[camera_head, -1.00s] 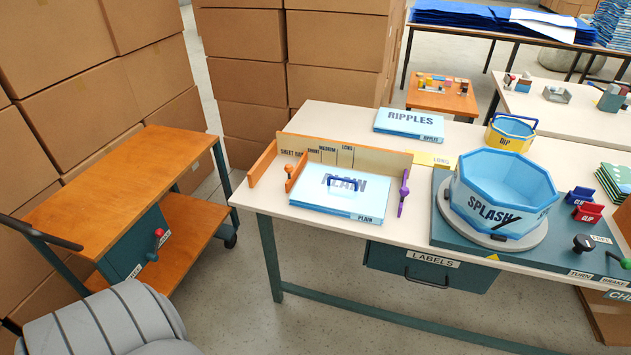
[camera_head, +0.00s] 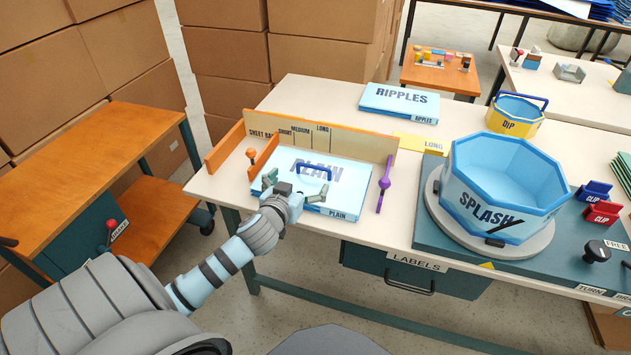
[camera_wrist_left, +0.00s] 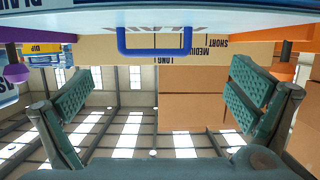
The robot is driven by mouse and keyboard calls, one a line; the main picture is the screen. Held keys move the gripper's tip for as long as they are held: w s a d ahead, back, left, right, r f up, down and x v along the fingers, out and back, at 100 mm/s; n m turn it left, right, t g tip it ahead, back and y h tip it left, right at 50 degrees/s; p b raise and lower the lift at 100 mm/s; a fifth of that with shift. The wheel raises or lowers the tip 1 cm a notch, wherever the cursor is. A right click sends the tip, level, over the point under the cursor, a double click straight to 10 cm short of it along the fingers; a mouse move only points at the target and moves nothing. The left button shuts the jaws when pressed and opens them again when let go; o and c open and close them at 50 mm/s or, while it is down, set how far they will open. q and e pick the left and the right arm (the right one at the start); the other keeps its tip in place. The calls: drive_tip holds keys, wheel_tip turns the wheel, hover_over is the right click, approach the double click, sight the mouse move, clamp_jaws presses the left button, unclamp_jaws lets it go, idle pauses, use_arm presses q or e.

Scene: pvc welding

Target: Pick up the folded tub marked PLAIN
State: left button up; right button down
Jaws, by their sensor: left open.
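The folded tub marked PLAIN (camera_head: 345,182) is a flat light-blue and white slab with a blue handle (camera_head: 314,168) on top. It lies on the table inside a low sheet rack. My left gripper (camera_head: 296,187) is open at the tub's near left edge, its fingers spread apart and nothing between them. In the left wrist view the open fingers (camera_wrist_left: 162,85) are on either side, and the blue handle (camera_wrist_left: 155,42) and pale tub stand at the top of the picture, beyond them. My right gripper is not in view.
A wooden rack wall (camera_head: 355,143), orange peg (camera_head: 262,152) and purple post (camera_head: 384,185) border the tub. The RIPPLES slab (camera_head: 385,103) lies behind. The SPLASH tub (camera_head: 465,190) stands on a turntable to the right. An orange cart (camera_head: 90,165) is left.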

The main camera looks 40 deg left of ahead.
sight(313, 168)
use_arm(q)
drive_tip(key=x, duration=0.3)
drive_tip(key=b+x, duration=0.1)
drive_tip(key=x, duration=0.2)
drive_tip(key=b+x, duration=0.1)
drive_tip(key=x, duration=0.2)
drive_tip(key=shift+w+d+r, duration=0.1)
drive_tip(key=shift+w+d, duration=0.2)
drive_tip(key=c, duration=1.8)
drive_tip(key=shift+r, duration=0.15)
drive_tip(key=shift+c, duration=0.2)
